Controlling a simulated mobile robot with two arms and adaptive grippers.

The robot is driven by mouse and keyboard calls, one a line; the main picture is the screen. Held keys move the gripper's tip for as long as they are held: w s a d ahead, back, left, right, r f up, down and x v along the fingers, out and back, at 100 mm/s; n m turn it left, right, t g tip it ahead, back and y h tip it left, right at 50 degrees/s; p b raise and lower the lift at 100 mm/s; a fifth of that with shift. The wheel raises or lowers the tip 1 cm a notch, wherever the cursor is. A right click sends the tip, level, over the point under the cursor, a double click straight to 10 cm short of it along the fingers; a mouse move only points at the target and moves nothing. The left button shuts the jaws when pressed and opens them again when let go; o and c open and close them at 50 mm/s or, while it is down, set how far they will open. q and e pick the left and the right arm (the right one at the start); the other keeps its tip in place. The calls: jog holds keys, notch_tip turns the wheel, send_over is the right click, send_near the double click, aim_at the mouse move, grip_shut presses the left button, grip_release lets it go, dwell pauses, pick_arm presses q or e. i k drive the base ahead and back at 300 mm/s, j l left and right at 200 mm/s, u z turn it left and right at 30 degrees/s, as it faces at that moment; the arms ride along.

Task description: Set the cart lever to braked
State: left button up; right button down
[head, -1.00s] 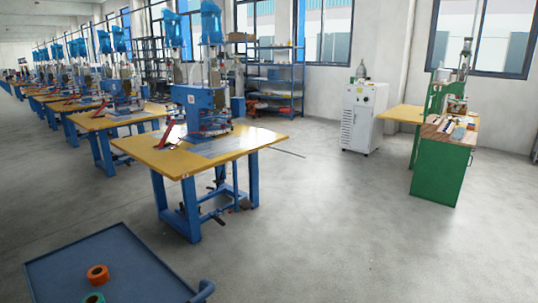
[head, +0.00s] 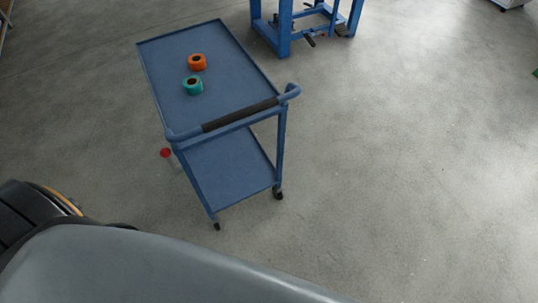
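A blue two-shelf cart (head: 215,110) stands on the floor left of the middle in the head view. Its push handle with a dark grip (head: 240,114) faces me. A small red knob (head: 165,153) shows low at the cart's left side, near the handle end; it looks like the end of the cart lever. A thin, faint stem seems to run down from it, and its setting cannot be told. Neither of my grippers is in view.
An orange roll (head: 197,62) and a teal roll (head: 193,86) lie on the cart's top shelf. The lower shelf (head: 230,168) is empty where visible. A blue workbench frame (head: 305,25) stands behind the cart. The floor to the right is clear.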

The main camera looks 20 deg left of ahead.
aim_at(165, 152)
jog(key=j+u, duration=0.15)
jog(key=u, duration=1.5)
jog(key=l+u, duration=0.25)
